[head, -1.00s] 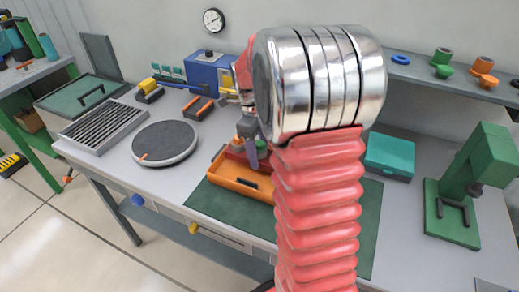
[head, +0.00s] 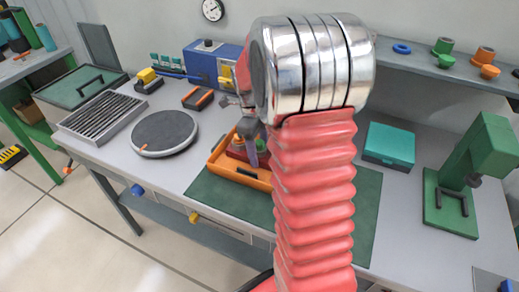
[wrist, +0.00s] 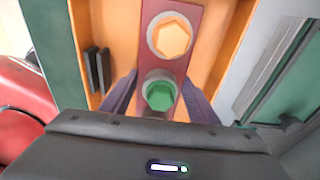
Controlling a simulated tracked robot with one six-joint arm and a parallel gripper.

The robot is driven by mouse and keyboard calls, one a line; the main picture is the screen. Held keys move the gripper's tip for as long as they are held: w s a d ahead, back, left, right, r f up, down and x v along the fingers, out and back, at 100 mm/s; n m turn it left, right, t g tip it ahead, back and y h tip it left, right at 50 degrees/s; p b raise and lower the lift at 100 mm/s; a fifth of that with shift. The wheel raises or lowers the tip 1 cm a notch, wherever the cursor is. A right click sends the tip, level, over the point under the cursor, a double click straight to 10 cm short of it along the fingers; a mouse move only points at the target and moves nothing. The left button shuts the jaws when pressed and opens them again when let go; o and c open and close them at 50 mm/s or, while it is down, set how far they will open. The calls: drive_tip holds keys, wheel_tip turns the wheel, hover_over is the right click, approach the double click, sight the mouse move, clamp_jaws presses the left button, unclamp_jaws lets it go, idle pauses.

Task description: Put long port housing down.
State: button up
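The long port housing (wrist: 155,66) is a red bar with an orange hexagonal port (wrist: 171,37) and a green hexagonal port (wrist: 160,94) in pale rings. In the wrist view it lies lengthwise between the walls of an orange tray (wrist: 82,45). My gripper (wrist: 161,80) has a finger on each side of the bar near the green port, both seeming to touch it. The head view shows my gripper (head: 254,158) pointing down into the orange tray (head: 238,177), the housing (head: 236,149) partly hidden behind it. Whether the housing rests on the tray floor cannot be told.
The tray stands on a dark green mat (head: 218,198). A round grey disc (head: 165,132) and a slotted metal box (head: 103,117) lie to the left, a blue box (head: 210,62) behind. A teal box (head: 389,146) and green press (head: 460,180) stand to the right.

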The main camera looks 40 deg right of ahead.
drive_tip(key=o, duration=0.4)
drive_tip(key=shift+r, duration=0.15)
drive_tip(key=r, duration=0.8)
drive_tip(key=w+r, duration=0.1)
drive_tip(key=r, duration=0.2)
drive_tip(key=shift+w+a+r, duration=0.1)
drive_tip(key=shift+a+r, duration=0.3)
drive_tip(key=shift+s+a+r+n+t+y, duration=0.15)
drive_tip(key=shift+s+a+r+n+t, duration=0.7)
drive_tip(key=shift+s+a+n, duration=3.3)
drive_tip(key=shift+s+a+r+n+t+y, duration=0.2)
drive_tip(key=shift+s+a+n+t, duration=1.7)
drive_tip(key=shift+n, duration=3.9)
drive_tip(key=shift+s+a+r+n+t+y, duration=0.1)
drive_tip(key=shift+s+a+r+n+t, duration=0.55)
drive_tip(key=shift+s+a+n, duration=3.3)
